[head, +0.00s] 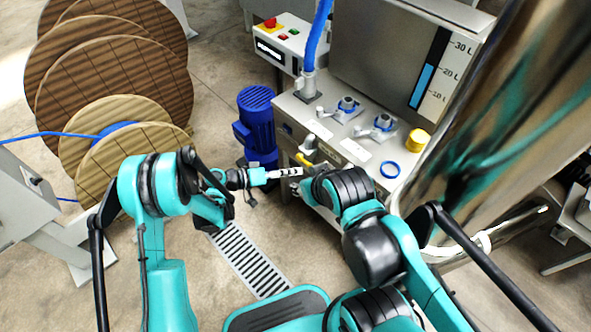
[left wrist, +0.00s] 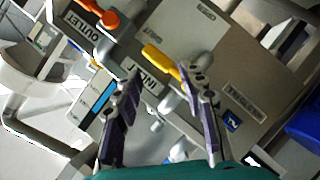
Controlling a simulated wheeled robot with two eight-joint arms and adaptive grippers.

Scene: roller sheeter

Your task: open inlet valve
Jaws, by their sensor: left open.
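The inlet valve shows in the left wrist view as a yellow lever (left wrist: 160,58) beside the INLET label (left wrist: 143,76) on a grey panel. In the head view the yellow lever (head: 304,160) is on the front of the steel machine, low down. My left gripper (head: 298,172) reaches in from the left, close to the lever. In the left wrist view its two fingers (left wrist: 158,73) are spread and empty, with the lever just beyond the tips. Contact cannot be told. My right arm crosses in front of the machine, and its gripper is not visible.
An orange lever (left wrist: 102,13) by the OUTLET label (left wrist: 82,30) sits near the yellow one. A blue motor (head: 256,122) stands left of the machine (head: 335,152). Blue-ringed fittings (head: 347,104) and a yellow cap (head: 417,140) lie on top. Cable reels (head: 110,85) stand at left.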

